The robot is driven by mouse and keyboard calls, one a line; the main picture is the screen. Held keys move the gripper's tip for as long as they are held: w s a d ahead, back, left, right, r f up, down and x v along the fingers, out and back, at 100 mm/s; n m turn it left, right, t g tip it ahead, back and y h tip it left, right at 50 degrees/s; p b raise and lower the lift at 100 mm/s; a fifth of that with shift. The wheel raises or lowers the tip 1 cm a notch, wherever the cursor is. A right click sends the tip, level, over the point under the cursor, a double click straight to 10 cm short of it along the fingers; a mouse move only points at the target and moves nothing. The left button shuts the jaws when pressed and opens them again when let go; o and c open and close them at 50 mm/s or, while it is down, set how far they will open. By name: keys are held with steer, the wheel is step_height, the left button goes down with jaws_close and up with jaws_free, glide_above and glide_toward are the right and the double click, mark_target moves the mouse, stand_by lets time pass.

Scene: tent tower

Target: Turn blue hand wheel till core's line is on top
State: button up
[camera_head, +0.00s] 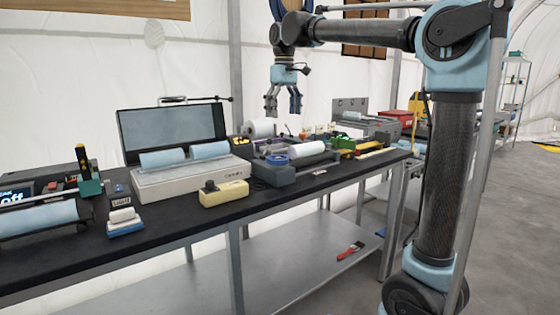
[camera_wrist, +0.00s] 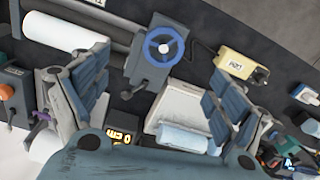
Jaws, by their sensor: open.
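The blue hand wheel (camera_wrist: 164,36) is a ring with spokes on a dark grey housing (camera_wrist: 149,73), at the top middle of the wrist view. In the head view the wheel (camera_head: 277,159) sits on its grey housing on the dark bench. A pale cylinder (camera_wrist: 65,33) lies left of the housing in the wrist view; I cannot tell if it is the core, and no line shows on it. My gripper (camera_head: 283,113) hangs above the bench, open and empty, clear of the wheel. Its fingers (camera_wrist: 158,88) frame the lower middle of the wrist view.
A cream box with a black knob (camera_head: 223,193) stands left of the wheel housing. A white device (camera_head: 190,180) with bluish rolls and a dark upright panel is behind it. The bench's front edge (camera_head: 250,216) runs close by. The air around my gripper is clear.

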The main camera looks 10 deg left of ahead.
steer(key=a, duration=0.2)
glide_toward(279, 157)
steer(key=f, duration=1)
steer(key=shift+s+f, duration=0.1)
steer(key=shift+s, duration=0.15)
steer(key=c, duration=1.1)
